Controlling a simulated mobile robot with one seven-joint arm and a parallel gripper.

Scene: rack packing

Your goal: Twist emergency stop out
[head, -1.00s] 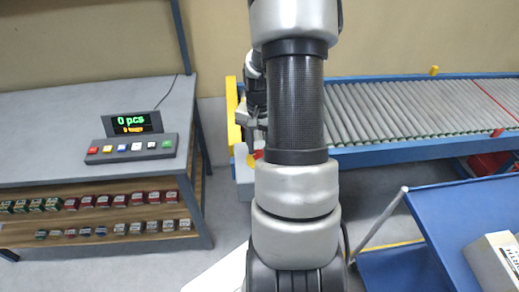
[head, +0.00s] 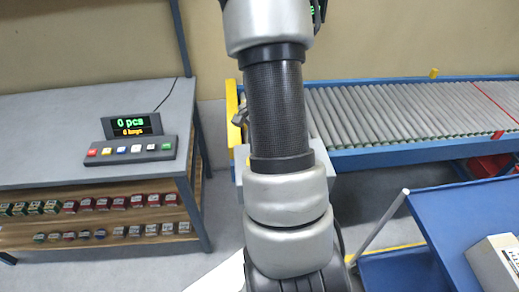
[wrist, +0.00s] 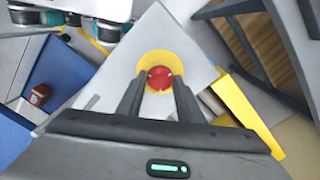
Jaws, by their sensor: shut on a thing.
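The emergency stop is a red round button (wrist: 160,77) on a yellow disc (wrist: 150,65), set on a light grey box (wrist: 180,40) in the wrist view. My gripper (wrist: 158,83) is at the button, with one dark finger on each side of it, shut on it. In the head view the grey box (head: 323,180) shows only in part behind my arm. The button and my gripper's fingertips are hidden there by the arm.
A roller conveyor (head: 400,115) runs to the right behind my arm. A blue cart (head: 460,215) stands at the right. A grey table (head: 60,130) with a button panel (head: 130,150) and display (head: 132,125) stands at the left. A yellow post (head: 232,110) is near the box.

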